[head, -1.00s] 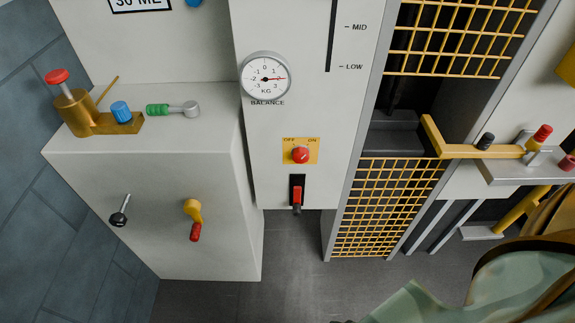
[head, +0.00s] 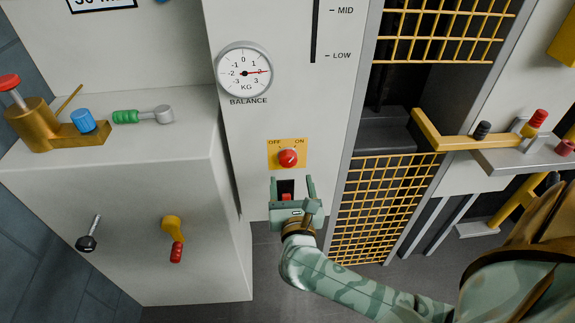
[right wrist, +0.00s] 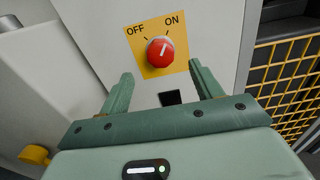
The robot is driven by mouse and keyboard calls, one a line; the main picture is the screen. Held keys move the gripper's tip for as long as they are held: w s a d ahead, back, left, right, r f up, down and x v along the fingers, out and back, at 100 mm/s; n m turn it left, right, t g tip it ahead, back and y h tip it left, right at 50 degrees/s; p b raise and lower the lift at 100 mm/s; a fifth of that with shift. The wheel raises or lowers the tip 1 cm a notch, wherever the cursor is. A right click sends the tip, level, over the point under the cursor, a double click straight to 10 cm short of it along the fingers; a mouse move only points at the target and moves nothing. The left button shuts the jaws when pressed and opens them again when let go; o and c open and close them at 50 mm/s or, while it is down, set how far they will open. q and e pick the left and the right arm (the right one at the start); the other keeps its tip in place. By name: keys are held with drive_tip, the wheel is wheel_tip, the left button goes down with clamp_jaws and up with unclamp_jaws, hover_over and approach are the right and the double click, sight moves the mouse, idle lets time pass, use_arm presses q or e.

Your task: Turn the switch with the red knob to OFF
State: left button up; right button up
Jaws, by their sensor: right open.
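The switch's red knob (head: 288,158) sits on a yellow plate (head: 272,147) marked OFF at left and ON at right, on the white panel. In the right wrist view the knob (right wrist: 160,52) shows a white pointer line tilted up and right, toward ON. My right gripper (head: 292,182) is just below the plate, apart from the knob. In the right wrist view its two fingers (right wrist: 160,78) are spread, with nothing between them, pointing up toward the plate. My left gripper is not in view.
A red-handled lever (head: 286,197) in a black slot below the plate is partly hidden by my right gripper. The balance gauge (head: 243,72) is above. A yellow mesh gate (head: 385,200) is to the right, and a white cabinet (head: 130,200) is left.

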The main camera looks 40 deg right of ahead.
sight(289, 162)
drive_tip(key=b+x, duration=0.1)
drive_tip(key=x, duration=0.6)
drive_tip(key=shift+w, duration=0.2)
drive_tip(key=c, duration=1)
